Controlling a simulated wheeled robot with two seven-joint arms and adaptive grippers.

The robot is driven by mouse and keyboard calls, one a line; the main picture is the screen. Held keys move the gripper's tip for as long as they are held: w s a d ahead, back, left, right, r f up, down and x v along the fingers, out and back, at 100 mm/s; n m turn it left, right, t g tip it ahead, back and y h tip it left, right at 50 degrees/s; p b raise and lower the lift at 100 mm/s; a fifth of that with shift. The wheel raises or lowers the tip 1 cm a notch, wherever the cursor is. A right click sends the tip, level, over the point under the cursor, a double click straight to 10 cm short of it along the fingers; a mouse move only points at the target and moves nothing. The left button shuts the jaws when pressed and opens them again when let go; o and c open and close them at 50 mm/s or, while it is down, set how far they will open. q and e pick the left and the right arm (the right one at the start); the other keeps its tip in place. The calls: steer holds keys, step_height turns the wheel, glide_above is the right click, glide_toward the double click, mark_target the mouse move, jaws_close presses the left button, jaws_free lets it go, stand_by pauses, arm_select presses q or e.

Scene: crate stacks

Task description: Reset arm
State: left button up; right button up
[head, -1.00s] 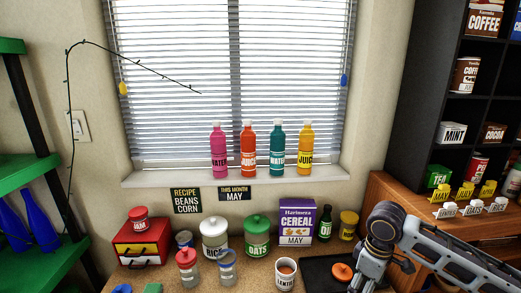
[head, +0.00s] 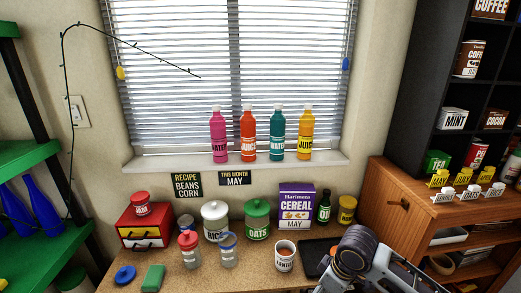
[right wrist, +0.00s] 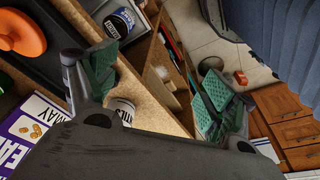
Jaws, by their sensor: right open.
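My right arm (head: 362,262) comes in at the bottom right of the head view, over the dark tray (head: 316,252) on the counter. Its gripper end is mostly cut off or hidden there. In the right wrist view my right gripper (right wrist: 158,90) is open, its two green-padded fingers wide apart. Nothing is clasped between them. An orange knob or lid (right wrist: 22,33) on the dark tray lies left of the fingers in that view; in the head view the arm hides it. My left gripper is in neither view.
A white mug (head: 285,256), a purple cereal box (head: 296,205) and several jars stand on the counter left of the arm. A wooden cabinet (head: 395,205) with small labelled signs is to the right. Several bottles line the windowsill (head: 235,164). Open floor (right wrist: 190,30) shows in the wrist view.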

steer(key=shift+s+a+f+m+t, duration=1.1)
steer(key=shift+s+a+f+m, duration=0.65)
steer(key=shift+s+f, duration=0.8)
steer(key=s+d+f+m+h, duration=0.2)
steer(key=s+d+f+m, duration=0.15)
steer(key=s+d, duration=0.4)
step_height(320, 180, down, 33)
steer(key=s+g, duration=0.2)
steer(key=s+d+f, duration=0.2)
steer(key=s+f, duration=0.7)
steer(key=s, duration=0.2)
steer(key=s+d+f, duration=0.2)
steer(key=s+f, duration=0.8)
steer(key=s, duration=0.1)
steer(key=shift+s+d+f+g, duration=0.25)
steer(key=shift+d+f+g, duration=0.05)
steer(key=shift+g, duration=0.1)
